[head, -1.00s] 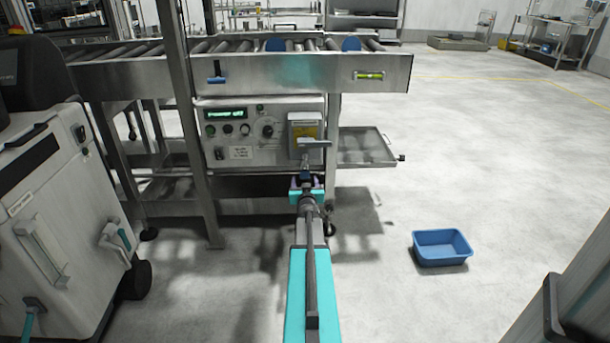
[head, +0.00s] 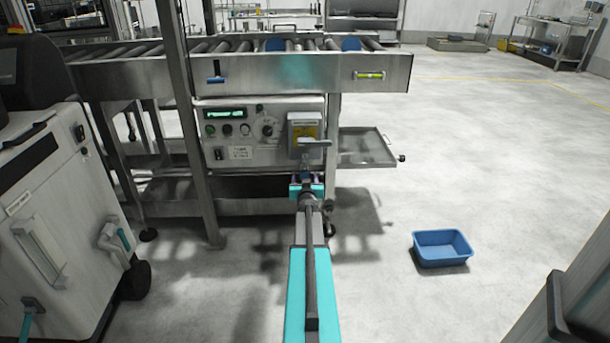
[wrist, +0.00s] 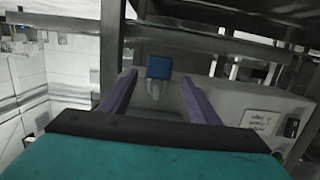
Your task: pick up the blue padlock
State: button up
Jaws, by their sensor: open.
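The blue padlock (wrist: 159,67) shows in the wrist view with its pale shackle on the lower side of the picture. In the head view the padlock (head: 306,175) is a small dark blue shape below the grey switch box (head: 304,128), partly hidden by my gripper. My gripper (wrist: 158,80) is open, with one purple finger to each side of the padlock in the wrist view. The padlock lies about midway between the fingertips, and neither finger visibly touches it. I cannot tell whether it is between the tips or just beyond them.
The white control panel (head: 240,130) with knobs is behind the padlock, under a roller conveyor (head: 130,76). A metal tray (head: 366,148) juts out at right. A blue bin (head: 442,248) stands on the floor, with open floor around it. A white machine (head: 60,210) is at left.

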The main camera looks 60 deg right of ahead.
aim_at(304, 173)
jog(key=shift+b+x, duration=0.4)
jog(key=shift+x, duration=1.45)
jog(key=shift+s, duration=0.1)
jog(key=shift+c, duration=0.4)
jog(key=c, duration=1.1)
